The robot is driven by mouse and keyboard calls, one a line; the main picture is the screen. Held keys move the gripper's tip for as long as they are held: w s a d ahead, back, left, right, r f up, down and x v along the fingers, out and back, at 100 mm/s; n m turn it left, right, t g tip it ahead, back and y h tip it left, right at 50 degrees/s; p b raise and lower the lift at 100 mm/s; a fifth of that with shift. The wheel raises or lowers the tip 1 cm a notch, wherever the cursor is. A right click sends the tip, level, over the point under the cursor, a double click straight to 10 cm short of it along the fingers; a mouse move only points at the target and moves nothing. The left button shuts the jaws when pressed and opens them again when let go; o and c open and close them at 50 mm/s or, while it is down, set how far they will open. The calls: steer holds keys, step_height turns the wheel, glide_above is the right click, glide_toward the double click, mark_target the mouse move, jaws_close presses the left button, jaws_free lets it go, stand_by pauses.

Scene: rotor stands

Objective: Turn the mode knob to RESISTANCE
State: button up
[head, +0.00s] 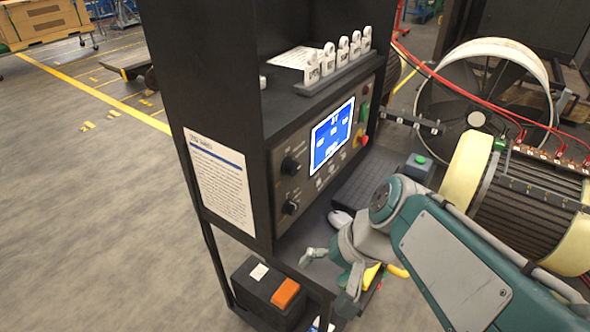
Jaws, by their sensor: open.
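The control panel (327,181) is a grey, slanted face on a black cabinet, with a lit blue screen (331,134). Two black round knobs sit at its left side, an upper knob (291,166) and a lower knob (290,208). Their labels are too small to read, so I cannot tell which is the mode knob or where either points. My gripper (324,283) is open and empty, below and to the right of the lower knob and apart from both knobs. My arm comes in from the lower right and hides part of the shelf.
A keyboard (368,184) and white mouse (340,219) lie on the shelf beside the panel. White tags (342,57) stand on the cabinet top. A black box with an orange block (286,293) is below. A rotor (530,200) is at right. The floor at left is open.

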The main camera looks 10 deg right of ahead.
steer(key=w+a+m+y, duration=0.2)
steer(key=w+m+y, duration=0.1)
steer(key=m+t+y, duration=0.5)
steer(key=m+t, duration=0.5)
steer(key=m, duration=0.4)
glide_toward(296, 170)
steer(key=x, duration=1)
steer(key=shift+w+a+f, duration=0.1)
steer(key=shift+w, duration=0.1)
steer(key=shift+c, duration=0.4)
steer(key=c, duration=1.1)
